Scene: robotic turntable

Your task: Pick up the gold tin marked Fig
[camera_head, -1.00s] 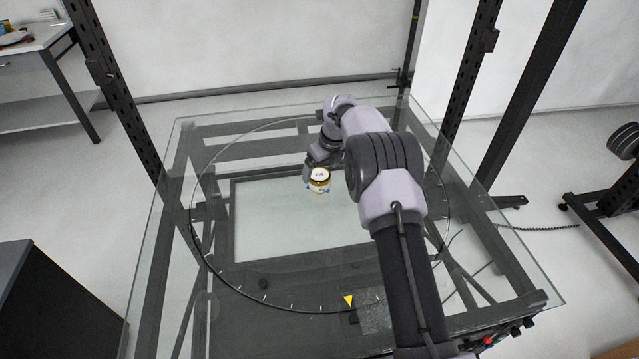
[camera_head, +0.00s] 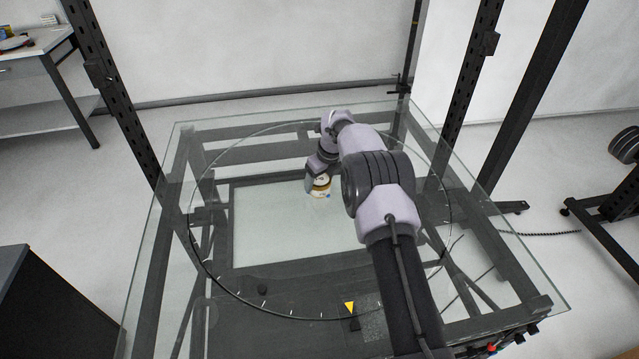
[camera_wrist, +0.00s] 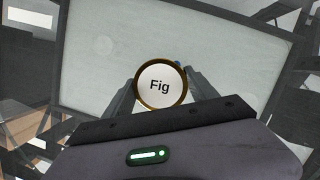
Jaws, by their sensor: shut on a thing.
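The gold tin marked Fig (camera_wrist: 159,86) shows from above in the wrist view, with a white lid, a gold rim and the word "Fig" upright. In the head view the tin (camera_head: 320,187) is small, upright, gold and white, at the far middle of the glass turntable (camera_head: 275,225). My gripper (camera_wrist: 160,92) is shut on the tin, with one finger on each side of it. In the head view my gripper (camera_head: 316,182) partly hides the tin. I cannot tell whether the tin's base touches the glass.
Dark upright posts (camera_head: 119,95) stand around the table. A side table (camera_head: 45,75) is at the far left and a dark cabinet (camera_head: 50,310) at the near left.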

